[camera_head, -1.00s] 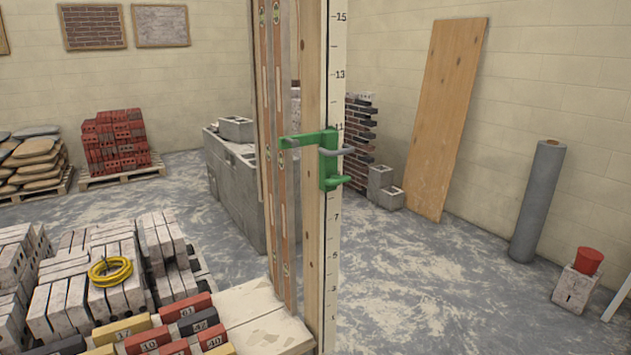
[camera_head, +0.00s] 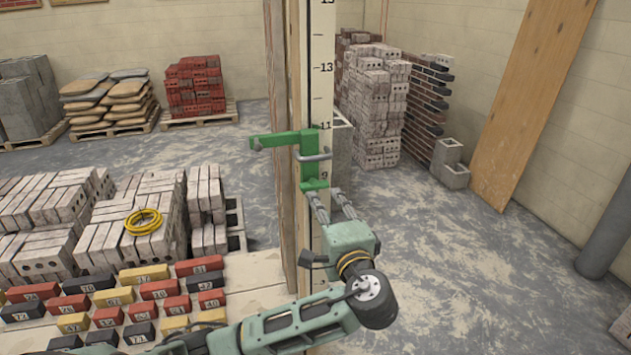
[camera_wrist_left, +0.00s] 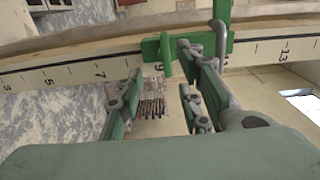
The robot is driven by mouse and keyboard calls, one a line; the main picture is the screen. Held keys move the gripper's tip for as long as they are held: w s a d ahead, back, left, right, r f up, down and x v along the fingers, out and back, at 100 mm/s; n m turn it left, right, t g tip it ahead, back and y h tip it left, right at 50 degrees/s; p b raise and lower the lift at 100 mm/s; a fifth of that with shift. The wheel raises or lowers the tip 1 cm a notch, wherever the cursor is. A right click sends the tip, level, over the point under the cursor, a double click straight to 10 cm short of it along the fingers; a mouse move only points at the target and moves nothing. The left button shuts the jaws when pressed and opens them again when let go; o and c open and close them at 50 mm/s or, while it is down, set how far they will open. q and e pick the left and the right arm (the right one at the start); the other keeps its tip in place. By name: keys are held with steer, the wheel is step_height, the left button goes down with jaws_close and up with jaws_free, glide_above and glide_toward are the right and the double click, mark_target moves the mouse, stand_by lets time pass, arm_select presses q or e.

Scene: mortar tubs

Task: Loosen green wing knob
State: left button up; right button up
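A green clamp (camera_head: 308,150) with a grey bar sits on the numbered white staff (camera_head: 322,90), between about 9 and 11. Its green wing knob (camera_head: 314,184) is at the lower end, just above my gripper. My left gripper (camera_head: 323,192) reaches up from below, with its two fingers apart and tips close to the knob. In the left wrist view the green knob (camera_wrist_left: 165,50) shows beyond and between the open fingers (camera_wrist_left: 160,62). I cannot tell whether a finger touches it. My right gripper is not in view.
Wooden posts (camera_head: 275,110) stand beside the staff. Numbered coloured bricks (camera_head: 150,290) and pale bricks with a yellow coil (camera_head: 143,222) lie at left. A stack of pale bricks (camera_head: 375,105) and a leaning board (camera_head: 530,100) stand behind.

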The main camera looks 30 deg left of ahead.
mark_target(316, 189)
arm_select(q)
steer(key=shift+w+a+r+p, duration=0.25)
steer(key=shift+a+r+p, duration=0.3)
steer(key=shift+a, duration=0.25)
steer(key=p+x, duration=0.2)
steer(key=x, duration=0.3)
steer(key=shift+w+f, duration=0.15)
steer(key=shift+w, duration=0.15)
steer(key=shift+w+a, duration=0.2)
steer(key=shift+a, duration=0.1)
steer(key=shift+f, duration=0.1)
steer(key=shift+c, duration=0.2)
jaws_close()
